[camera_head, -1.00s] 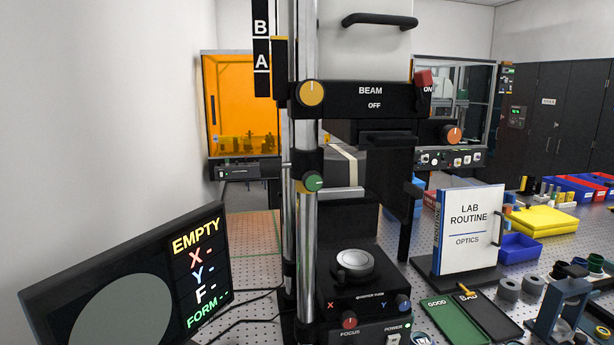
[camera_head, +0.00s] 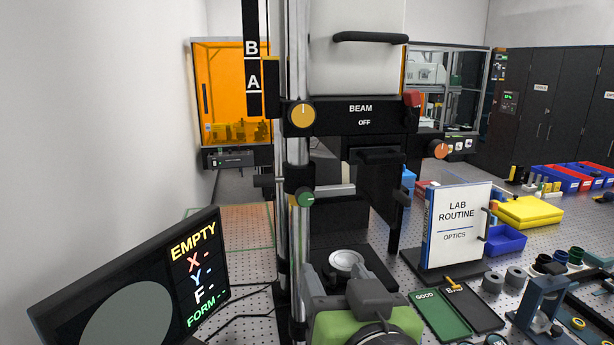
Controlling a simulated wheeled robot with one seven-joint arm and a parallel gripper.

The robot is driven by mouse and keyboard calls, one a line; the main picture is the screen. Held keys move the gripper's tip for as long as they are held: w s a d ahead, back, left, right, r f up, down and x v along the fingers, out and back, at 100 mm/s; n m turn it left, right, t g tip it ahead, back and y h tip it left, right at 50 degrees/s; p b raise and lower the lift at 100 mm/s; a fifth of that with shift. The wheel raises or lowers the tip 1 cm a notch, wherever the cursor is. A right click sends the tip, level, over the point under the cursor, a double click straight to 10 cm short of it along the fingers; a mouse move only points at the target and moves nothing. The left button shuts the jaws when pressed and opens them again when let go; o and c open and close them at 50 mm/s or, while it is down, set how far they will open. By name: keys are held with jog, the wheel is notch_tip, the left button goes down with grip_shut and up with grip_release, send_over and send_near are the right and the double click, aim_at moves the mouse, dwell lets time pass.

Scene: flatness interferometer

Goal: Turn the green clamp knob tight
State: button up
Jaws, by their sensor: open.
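The green clamp knob (camera_head: 306,199) is a small round knob with a white pointer line, on the dark clamp around the bright vertical column (camera_head: 298,160) of the interferometer. The line points roughly to the right. My gripper (camera_head: 338,285), dark grey with a green wrist behind it, is low at the bottom centre, below and to the right of the knob and well apart from it. It is open and I see nothing held. It is seen from behind, so its fingertips are mostly hidden. It covers the instrument's lower control panel.
A yellow knob (camera_head: 302,114) sits higher on the column, beside the BEAM OFF housing (camera_head: 360,116). The monitor (camera_head: 130,285) reading EMPTY stands at left. A round stage (camera_head: 346,261) lies just beyond my gripper. The LAB ROUTINE binder (camera_head: 461,225) and green tray (camera_head: 438,314) are at right.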

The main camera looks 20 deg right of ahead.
notch_tip(320, 180, up, 3)
jog(key=t, duration=0.1)
jog(key=p, duration=0.2)
send_near(306, 201)
jog(key=w, duration=0.6)
jog(key=w+d, duration=0.1)
jog(key=w, duration=0.2)
jog(key=shift+f, duration=0.1)
jog(key=c, duration=1)
jog(key=shift+c, duration=0.2)
